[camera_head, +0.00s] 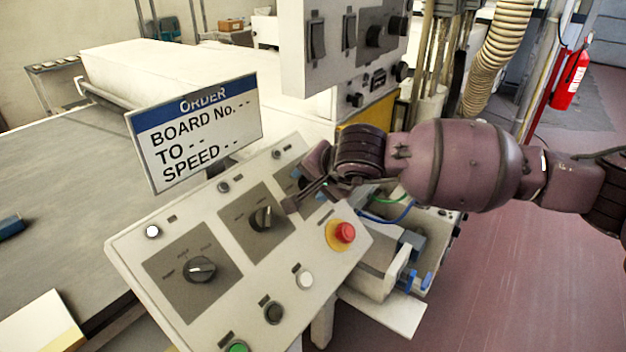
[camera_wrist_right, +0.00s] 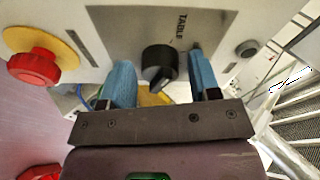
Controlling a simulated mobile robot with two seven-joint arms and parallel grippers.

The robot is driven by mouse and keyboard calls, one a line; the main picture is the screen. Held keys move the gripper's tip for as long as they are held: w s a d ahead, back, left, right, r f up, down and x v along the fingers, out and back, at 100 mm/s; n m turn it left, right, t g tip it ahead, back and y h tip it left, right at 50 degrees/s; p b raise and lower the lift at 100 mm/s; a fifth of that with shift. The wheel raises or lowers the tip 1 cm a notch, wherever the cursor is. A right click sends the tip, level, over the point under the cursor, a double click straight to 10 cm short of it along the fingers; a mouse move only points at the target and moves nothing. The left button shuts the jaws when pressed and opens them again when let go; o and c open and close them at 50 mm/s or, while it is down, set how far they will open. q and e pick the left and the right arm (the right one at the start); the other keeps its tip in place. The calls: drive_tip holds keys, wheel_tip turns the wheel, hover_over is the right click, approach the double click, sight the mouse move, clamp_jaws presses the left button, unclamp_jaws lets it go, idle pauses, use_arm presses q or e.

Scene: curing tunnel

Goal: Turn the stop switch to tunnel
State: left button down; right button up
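A sloped white control panel (camera_head: 225,195) carries three black rotary knobs on grey plates: a left knob (camera_head: 200,269), a middle knob (camera_head: 263,217) and a far-right one mostly hidden by my gripper. Their labels are too small to read in the head view. My right gripper (camera_head: 305,187) is at the far-right plate. In the right wrist view its blue fingers (camera_wrist_right: 161,82) are open, one on each side of a black knob (camera_wrist_right: 158,62), with visible gaps. Lettering beside that knob seems to read "TABLE". I cannot tell which knob is the stop switch. My left gripper is not in view.
A red button (camera_head: 345,232) on a yellow ring lies close to my right gripper; it also shows in the wrist view (camera_wrist_right: 35,67). An order sign (camera_head: 197,132) stands behind the panel. A switch box (camera_head: 345,45) hangs above. Small buttons line the panel.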

drive_tip(key=c, duration=0.7)
drive_tip(key=shift+c, duration=0.2)
